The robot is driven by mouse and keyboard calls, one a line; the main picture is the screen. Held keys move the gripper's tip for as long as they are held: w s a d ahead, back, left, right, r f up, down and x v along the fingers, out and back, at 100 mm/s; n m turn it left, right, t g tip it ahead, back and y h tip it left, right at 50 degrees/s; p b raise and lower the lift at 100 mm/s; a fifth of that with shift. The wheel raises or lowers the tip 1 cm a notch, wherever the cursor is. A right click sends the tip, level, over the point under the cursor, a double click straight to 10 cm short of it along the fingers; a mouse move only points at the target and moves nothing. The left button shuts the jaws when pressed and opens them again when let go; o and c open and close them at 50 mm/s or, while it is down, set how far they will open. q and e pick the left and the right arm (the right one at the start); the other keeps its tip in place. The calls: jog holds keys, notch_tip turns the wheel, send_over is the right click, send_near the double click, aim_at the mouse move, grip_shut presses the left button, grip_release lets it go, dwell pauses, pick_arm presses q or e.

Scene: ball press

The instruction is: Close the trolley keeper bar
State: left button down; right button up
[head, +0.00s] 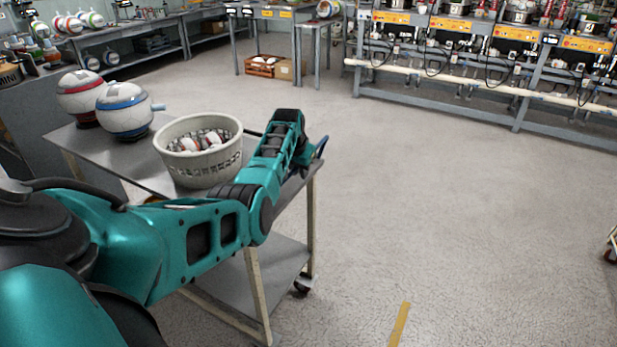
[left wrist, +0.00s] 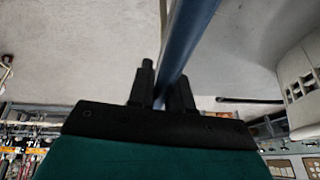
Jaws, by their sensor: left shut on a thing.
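The grey trolley (head: 128,163) stands at the left in the head view, its flat top reaching to the right under my left arm. A blue bar shows at its right end (head: 320,147), mostly hidden behind my arm. In the left wrist view the blue bar (left wrist: 188,35) runs down between the two dark fingers of my left gripper (left wrist: 168,88), which is shut on it. In the head view my left wrist is over the trolley's right end and the fingers are hidden. My right gripper is not in view.
On the trolley stand a white tub (head: 198,167) holding balls and two round white vessels, one with a red band (head: 80,93), one with a blue band (head: 124,110). The floor to the right is clear. A machine bench (head: 480,95) stands at the back right.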

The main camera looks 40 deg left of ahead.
pick_arm(q)
jog(key=shift+s+a+r+n+h, duration=0.1)
jog(key=shift+a+n+h, duration=0.05)
jog(key=shift+a+h, duration=0.25)
jog(key=shift+s+a+r+n+h, duration=0.15)
jog(key=shift+a+h, duration=0.15)
jog(key=shift+h, duration=0.2)
jog(key=shift+a+b, duration=0.35)
jog(key=shift+a, duration=0.05)
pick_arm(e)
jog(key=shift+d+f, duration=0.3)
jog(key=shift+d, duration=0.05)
pick_arm(q)
jog(key=c, duration=1.1)
grip_release()
